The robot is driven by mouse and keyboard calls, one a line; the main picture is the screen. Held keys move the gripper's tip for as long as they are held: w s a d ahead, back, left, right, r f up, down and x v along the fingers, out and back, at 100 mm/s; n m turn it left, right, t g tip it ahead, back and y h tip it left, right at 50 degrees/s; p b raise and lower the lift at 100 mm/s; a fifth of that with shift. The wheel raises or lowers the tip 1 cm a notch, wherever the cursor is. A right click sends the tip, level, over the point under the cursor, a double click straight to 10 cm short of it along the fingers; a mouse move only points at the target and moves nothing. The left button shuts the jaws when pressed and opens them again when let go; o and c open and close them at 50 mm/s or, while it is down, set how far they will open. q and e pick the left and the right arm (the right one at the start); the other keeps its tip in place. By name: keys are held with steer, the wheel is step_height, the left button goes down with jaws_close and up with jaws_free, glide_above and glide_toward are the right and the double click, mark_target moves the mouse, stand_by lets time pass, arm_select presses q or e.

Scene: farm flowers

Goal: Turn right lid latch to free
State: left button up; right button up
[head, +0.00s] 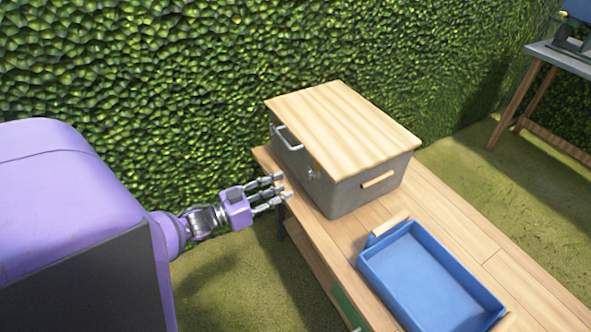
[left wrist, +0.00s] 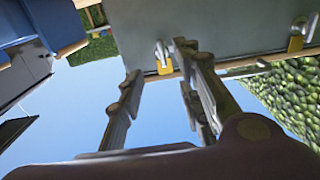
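A grey box (head: 348,198) with a light wooden lid (head: 345,125) stands on a wooden bench. A small metal latch (head: 313,174) is on its left-facing side, near the front corner. In the left wrist view, two metal latches with yellow parts show on the box: one near the fingers (left wrist: 163,57) and one farther right (left wrist: 303,33). I cannot tell their exact turn. My left gripper (head: 282,189) is just left of the box, with its fingers apart and empty. In its wrist view the fingers (left wrist: 158,62) reach toward the nearer latch; contact is unclear. My right gripper is out of view.
A blue tray (head: 425,275) lies on the bench (head: 465,225) in front. A hedge (head: 200,70) stands behind. Another table (head: 560,56) is at the far right.

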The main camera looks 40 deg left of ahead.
arm_select(q)
steer(key=shift+v, duration=1.7)
steer(key=s+d+f+g+y+p, duration=0.3)
steer(key=s+d+f+g+y, duration=0.2)
steer(key=s+d+f, duration=0.5)
steer(key=s+d+r+n+g+p, duration=0.1)
steer(key=s+d+n+p, duration=0.1)
steer(key=s+d, duration=0.4)
steer(key=s+d+r+n+g+y+p, duration=0.1)
steer(key=s+d+r+n+g+p, duration=0.1)
steer(key=s+d, duration=0.4)
steer(key=s+p, duration=0.1)
steer(key=s, duration=0.4)
steer(key=shift+r+p, duration=0.3)
steer(key=shift+p, duration=0.05)
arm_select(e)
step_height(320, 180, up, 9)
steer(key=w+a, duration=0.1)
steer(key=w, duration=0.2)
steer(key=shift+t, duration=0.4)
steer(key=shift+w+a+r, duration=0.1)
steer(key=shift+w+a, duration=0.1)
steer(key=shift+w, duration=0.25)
